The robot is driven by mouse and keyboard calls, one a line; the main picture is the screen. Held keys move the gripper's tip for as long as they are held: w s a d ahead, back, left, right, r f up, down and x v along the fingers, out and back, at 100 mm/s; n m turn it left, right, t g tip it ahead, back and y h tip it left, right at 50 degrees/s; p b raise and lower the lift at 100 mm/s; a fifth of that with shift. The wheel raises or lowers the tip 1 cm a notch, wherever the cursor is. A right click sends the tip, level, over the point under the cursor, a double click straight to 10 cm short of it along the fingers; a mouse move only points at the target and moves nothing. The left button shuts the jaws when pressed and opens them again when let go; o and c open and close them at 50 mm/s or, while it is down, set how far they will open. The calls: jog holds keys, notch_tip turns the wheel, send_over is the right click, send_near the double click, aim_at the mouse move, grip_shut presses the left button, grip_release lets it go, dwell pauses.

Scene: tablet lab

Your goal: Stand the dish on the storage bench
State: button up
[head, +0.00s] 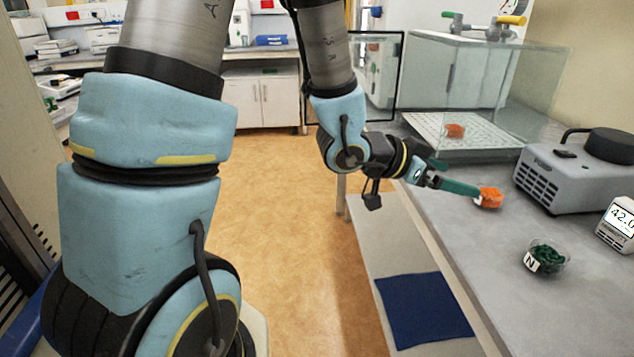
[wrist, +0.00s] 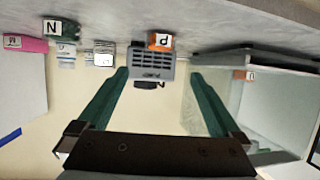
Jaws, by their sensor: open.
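My gripper (head: 468,188) has green fingers and is open over the grey bench (head: 440,230) at the right. An orange-filled dish (head: 489,198) sits just beyond its fingertips in the head view. In the wrist view, which is upside down, this orange dish (wrist: 160,40) bears a letter tag and shows in line with the gap between the fingers. Nothing shows between the fingers. A glass dish of green content (head: 546,257), tagged N, stands nearer on the same bench; it also shows in the wrist view (wrist: 62,29). I cannot tell which surface is the storage bench.
A grey pump (head: 580,172) stands behind the orange dish, with a display reading 42.0 (head: 618,222) nearby. A clear chamber (head: 480,95) holds another orange item (head: 455,130). A blue mat (head: 424,308) lies on a lower shelf. A pink item (wrist: 25,43) shows in the wrist view.

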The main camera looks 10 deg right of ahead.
jog(key=w+a+f+n+t+y, duration=0.2)
jog(key=w+a+n+t+y, duration=0.15)
jog(key=w+a, duration=0.5)
jog(key=w+a+f+n+t+y, duration=0.2)
jog(key=w+a+n+y, duration=0.25)
jog(key=a, duration=0.75)
jog(key=s+a+n+g+y, duration=0.2)
jog(key=s+a+n, duration=0.1)
jog(key=a, duration=0.5)
jog(key=s+a+n+g+y, duration=0.3)
jog(key=s+a+n, duration=0.1)
jog(key=a, duration=0.5)
jog(key=shift+s+a+f+n, duration=0.2)
jog(key=shift+s+a+n, duration=0.1)
jog(key=shift+s, duration=0.2)
